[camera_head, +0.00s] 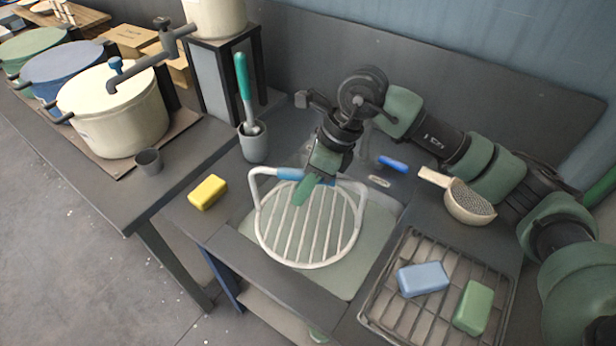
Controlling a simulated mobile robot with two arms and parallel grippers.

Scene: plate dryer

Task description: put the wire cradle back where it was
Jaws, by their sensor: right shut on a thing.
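The wire cradle (300,264) is a round white rack of parallel bars with a raised white handle that has a blue grip (290,174). It is in the middle of the head view, over a pale grey-green panel (348,285). My right gripper (306,189) reaches down from above and is shut on the cradle at its handle, near the blue grip. The gripper hides part of the handle and the far rim. I cannot tell whether the cradle touches the panel or hangs just above it. My left gripper is not in view.
A yellow sponge (208,192) and a grey cup with a green-handled brush (253,145) stand left. At right are a strainer (468,203) and a wire rack (384,318) holding a blue block (423,279) and a green block (473,307). Large pots (115,112) stand far left.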

